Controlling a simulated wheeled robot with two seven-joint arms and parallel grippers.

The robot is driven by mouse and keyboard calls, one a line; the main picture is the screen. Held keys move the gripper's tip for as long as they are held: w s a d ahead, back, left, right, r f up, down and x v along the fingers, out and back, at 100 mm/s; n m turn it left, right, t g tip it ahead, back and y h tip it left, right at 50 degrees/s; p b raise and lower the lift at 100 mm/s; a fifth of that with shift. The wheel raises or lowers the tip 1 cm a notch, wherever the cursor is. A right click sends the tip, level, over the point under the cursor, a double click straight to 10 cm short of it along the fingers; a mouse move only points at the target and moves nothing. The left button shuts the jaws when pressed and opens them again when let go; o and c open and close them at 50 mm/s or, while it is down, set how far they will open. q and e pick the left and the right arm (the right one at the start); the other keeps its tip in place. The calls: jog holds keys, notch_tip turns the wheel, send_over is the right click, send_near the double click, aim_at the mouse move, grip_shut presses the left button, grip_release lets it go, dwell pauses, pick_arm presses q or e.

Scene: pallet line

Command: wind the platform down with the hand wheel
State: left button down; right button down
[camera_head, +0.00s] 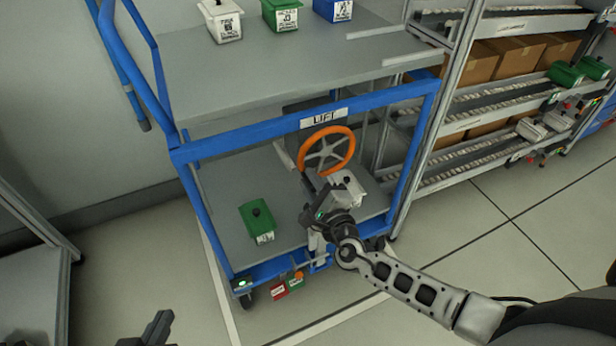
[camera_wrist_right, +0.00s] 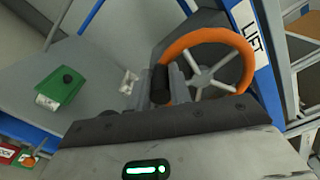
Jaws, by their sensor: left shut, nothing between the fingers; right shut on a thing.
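The orange hand wheel (camera_head: 329,128) with grey spokes stands under the LIFT label (camera_head: 323,118) on the blue-framed cart. The wheel is also large in the right wrist view (camera_wrist_right: 244,48). My right gripper (camera_head: 312,205) is at the wheel's lower left. In the right wrist view its fingers (camera_wrist_right: 163,84) are shut on the wheel's dark handle (camera_wrist_right: 160,78), beside the rim. The grey upper platform (camera_head: 260,75) is above the wheel and carries several lidded bins. My left gripper (camera_head: 150,335) is shut and empty at the bottom left, away from the cart.
A green bin (camera_head: 257,222) sits on the cart's lower shelf (camera_head: 225,195), left of my right gripper. A roller rack (camera_head: 480,95) with cartons stands at the right. The floor (camera_head: 500,230) at right is clear.

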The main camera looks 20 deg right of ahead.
pick_arm(q)
jog(key=shift+a+p, duration=0.1)
jog(key=shift+p, duration=0.3)
pick_arm(e)
jog(key=shift+w+d+f+n, duration=0.1)
jog(key=shift+d+f+n, duration=0.4)
jog(key=shift+n, duration=0.55)
jog(key=shift+d+f+n, duration=0.3)
jog(key=shift+d+n, duration=0.3)
jog(key=shift+n, duration=0.4)
jog(key=shift+w+d+f+n, duration=0.1)
jog(key=shift+d+f+n, duration=0.4)
jog(key=shift+n, duration=0.55)
jog(key=shift+d, duration=0.1)
jog(key=c, duration=1.3)
grip_release()
jog(key=shift+s, duration=0.1)
pick_arm(q)
jog(key=shift+r, duration=0.15)
pick_arm(e)
jog(key=shift+a, duration=0.2)
